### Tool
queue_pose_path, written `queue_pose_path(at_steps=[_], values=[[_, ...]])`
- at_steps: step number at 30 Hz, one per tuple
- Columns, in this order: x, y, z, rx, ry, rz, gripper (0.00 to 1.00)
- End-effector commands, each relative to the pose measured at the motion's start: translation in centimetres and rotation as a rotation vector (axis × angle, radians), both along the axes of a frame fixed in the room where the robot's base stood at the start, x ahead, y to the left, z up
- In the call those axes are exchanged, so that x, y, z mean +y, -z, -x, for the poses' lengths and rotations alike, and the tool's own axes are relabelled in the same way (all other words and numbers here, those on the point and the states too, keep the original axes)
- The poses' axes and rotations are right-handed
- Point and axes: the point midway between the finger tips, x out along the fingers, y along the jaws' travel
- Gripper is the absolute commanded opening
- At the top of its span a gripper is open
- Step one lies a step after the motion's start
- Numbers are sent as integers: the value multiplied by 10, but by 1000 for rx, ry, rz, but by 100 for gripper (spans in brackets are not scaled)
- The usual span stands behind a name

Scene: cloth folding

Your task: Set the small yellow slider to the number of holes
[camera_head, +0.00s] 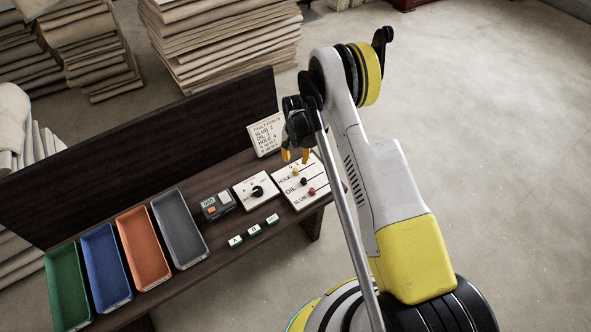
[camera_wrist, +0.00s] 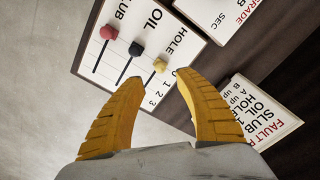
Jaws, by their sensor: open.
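The white slider panel (camera_head: 287,195) lies on the dark bench, with tracks labelled HOLE, OIL and SLUB. The small yellow slider (camera_head: 295,170) is on the HOLE track, near the label end; it also shows in the wrist view (camera_wrist: 160,65). Digits are printed beside that track, partly hidden by a finger. A black slider (camera_wrist: 136,48) and a red slider (camera_wrist: 109,32) sit on the other tracks. My gripper (camera_head: 295,157) is open and empty above the panel; in the wrist view its fingertips (camera_wrist: 157,77) appear on either side just below the yellow slider, not touching it visibly.
A fault points card (camera_head: 265,133) stands behind the panel; its numbers are hard to read. A dial box (camera_head: 256,191), a small meter (camera_head: 218,205), several small labelled blocks (camera_head: 254,230) and coloured trays (camera_head: 143,247) fill the bench to the left.

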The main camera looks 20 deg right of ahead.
Motion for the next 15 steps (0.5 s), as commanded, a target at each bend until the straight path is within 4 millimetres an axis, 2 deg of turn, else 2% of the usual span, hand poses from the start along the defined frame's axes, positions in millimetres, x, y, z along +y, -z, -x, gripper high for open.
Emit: queue_pose_path(at_steps=[1, 6, 10, 15], values=[[0, 16, 0, 0, 0, 0, 40], [0, 47, 0, -1, -1, 0, 40], [0, 63, 0, -1, -1, 0, 40], [0, 70, 0, -1, -1, 0, 40]])
